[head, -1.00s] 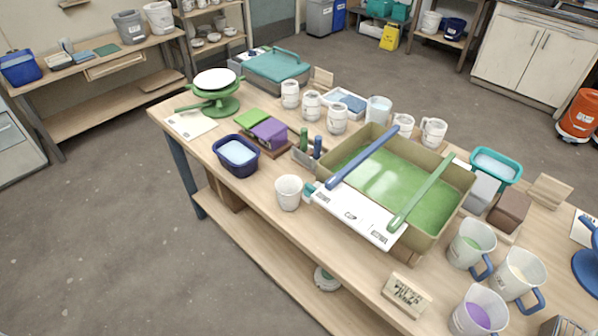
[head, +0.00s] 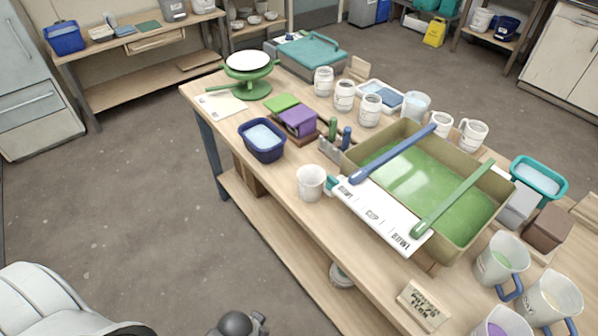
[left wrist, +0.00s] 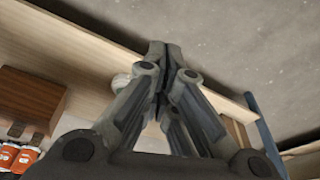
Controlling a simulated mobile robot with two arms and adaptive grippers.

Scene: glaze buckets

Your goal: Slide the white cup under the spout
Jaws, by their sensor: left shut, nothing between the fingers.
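The white cup (head: 311,183) stands upright near the front edge of the table. A small teal piece, apparently the spout (head: 332,185), sticks out by the white labelled board just right of the cup. I cannot tell whether it overhangs the rim. My left arm enters the head view at the bottom left, well away from the cup, with its fingers out of frame. In the left wrist view my left gripper (left wrist: 165,50) is shut and empty. The cup cannot be made out in that view. My right gripper is not in view.
The tan tray (head: 465,243) of green glaze has blue and green bars across it. A blue tub (head: 262,141) stands left of the cup, and a wooden sign (head: 424,305) to its front right. The left wrist view shows a brown box (left wrist: 28,97). Open floor lies front left.

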